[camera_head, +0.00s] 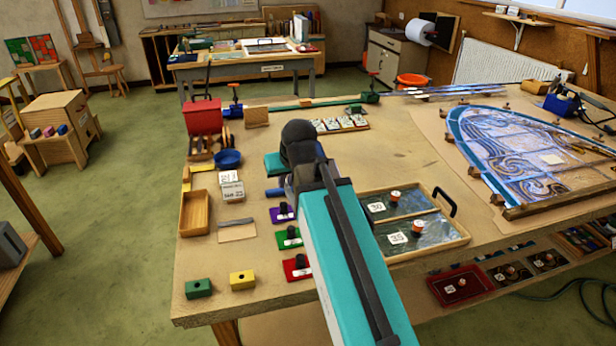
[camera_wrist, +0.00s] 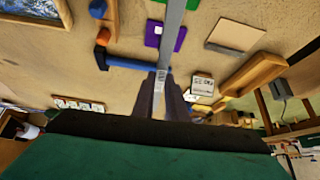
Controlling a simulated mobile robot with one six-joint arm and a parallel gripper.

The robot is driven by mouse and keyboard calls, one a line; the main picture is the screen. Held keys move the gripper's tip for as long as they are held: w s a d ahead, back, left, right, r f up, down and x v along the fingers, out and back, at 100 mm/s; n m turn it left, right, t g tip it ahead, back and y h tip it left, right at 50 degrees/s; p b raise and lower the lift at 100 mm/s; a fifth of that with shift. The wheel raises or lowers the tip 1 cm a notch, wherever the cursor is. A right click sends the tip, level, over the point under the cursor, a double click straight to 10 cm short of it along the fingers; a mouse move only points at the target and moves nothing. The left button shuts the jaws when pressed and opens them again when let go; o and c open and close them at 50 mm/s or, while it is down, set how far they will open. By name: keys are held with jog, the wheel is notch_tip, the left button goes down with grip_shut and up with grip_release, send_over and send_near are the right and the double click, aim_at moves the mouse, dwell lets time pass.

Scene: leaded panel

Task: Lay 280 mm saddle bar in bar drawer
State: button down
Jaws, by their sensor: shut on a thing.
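My gripper (camera_wrist: 161,82) is shut on a straight, flat grey bar (camera_wrist: 173,30) in the wrist view. The bar runs from between the fingers up to the top edge, where it is cut off, so its full length does not show. It appears to be held above the workbench, over the coloured blocks and cards. In the head view my teal arm reaches over the bench and hides the fingers and the bar. I cannot pick out the bar drawer in either view.
The leaded panel (camera_head: 530,150) lies at the right. A red tray (camera_head: 461,285) sits on the shelf below.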

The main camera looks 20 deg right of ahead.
jog(key=a, duration=0.2)
jog(key=shift+s+a+r, duration=0.15)
jog(key=shift+a, duration=0.15)
jog(key=shift+d, duration=0.1)
